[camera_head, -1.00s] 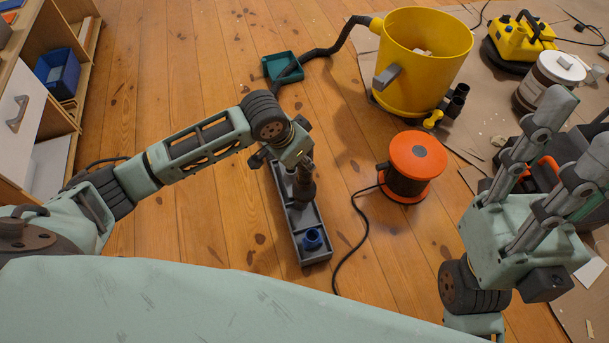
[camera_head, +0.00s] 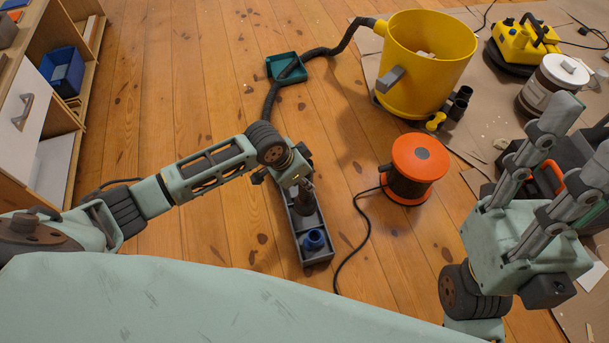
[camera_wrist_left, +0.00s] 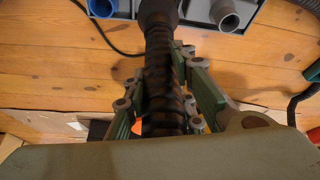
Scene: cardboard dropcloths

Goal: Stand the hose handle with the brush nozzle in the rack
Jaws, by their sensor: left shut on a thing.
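My left gripper (camera_head: 302,185) is shut on a dark hose handle (camera_wrist_left: 157,60), with its fingers on both sides of the ribbed grip in the left wrist view. In the head view the handle's lower part (camera_head: 303,203) points down at the grey rack (camera_head: 318,262). I cannot tell whether it is inside a compartment or above it. The rack holds a blue ring-shaped piece (camera_head: 314,239) in its near part; a grey tube piece (camera_wrist_left: 228,16) shows on it in the left wrist view. The brush nozzle cannot be made out. My right gripper (camera_head: 583,128) is open and empty at the right.
The dark hose (camera_head: 268,100) runs over a green tray (camera_head: 275,68) to a yellow vacuum drum (camera_head: 420,75). An orange cable reel (camera_head: 418,157) stands right of the rack, its cable on the floor. Shelves (camera_head: 70,140) stand at left. Bare floor lies left of the rack.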

